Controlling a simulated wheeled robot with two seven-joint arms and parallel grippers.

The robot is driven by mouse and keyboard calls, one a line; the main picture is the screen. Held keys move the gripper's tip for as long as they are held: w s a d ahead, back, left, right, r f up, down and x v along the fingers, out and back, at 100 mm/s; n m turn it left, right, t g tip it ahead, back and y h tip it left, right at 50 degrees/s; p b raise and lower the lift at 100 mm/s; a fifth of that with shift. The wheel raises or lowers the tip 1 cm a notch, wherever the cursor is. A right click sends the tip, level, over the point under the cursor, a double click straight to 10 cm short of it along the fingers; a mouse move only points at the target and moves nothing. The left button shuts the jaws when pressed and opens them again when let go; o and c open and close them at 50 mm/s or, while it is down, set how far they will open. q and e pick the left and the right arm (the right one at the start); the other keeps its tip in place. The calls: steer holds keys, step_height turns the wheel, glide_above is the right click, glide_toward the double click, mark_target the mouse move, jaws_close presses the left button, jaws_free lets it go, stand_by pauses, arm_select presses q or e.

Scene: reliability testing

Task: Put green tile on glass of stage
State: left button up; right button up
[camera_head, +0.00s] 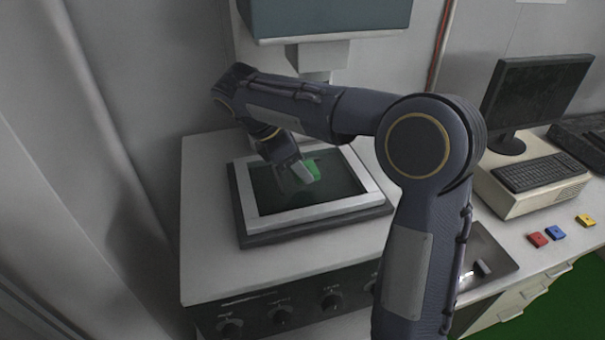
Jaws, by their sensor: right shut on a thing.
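The green tile (314,169) is at the fingertips of my right gripper (306,173), which is shut on it. The gripper points down over the dark glass (275,197) of the stage, inside its pale frame (367,179). I cannot tell whether the tile touches the glass or is held just above it. My right arm reaches across from the lower right and hides part of the stage's back edge. My left gripper is not in view.
Red (537,239), blue (554,233) and yellow (585,220) tiles lie on the counter at right. A monitor (535,92) and keyboard (540,172) stand behind them. The machine's head (325,18) hangs above the stage. A metal tray (490,250) lies beside my arm.

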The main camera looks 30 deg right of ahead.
steer(key=shift+s+d+f, duration=0.1)
steer(key=shift+d+f, duration=0.1)
steer(key=shift+f, duration=0.65)
steer(key=shift+s+d+f, duration=0.1)
steer(key=shift+d+f, duration=0.05)
steer(key=shift+f, duration=0.7)
steer(key=shift+f, duration=0.2)
steer(key=o, duration=1.1)
steer(key=shift+c, duration=0.2)
steer(key=shift+r, duration=0.1)
steer(key=v, duration=0.7)
steer(key=shift+a+r, duration=0.15)
steer(key=shift+r, duration=0.15)
steer(key=shift+w, duration=0.1)
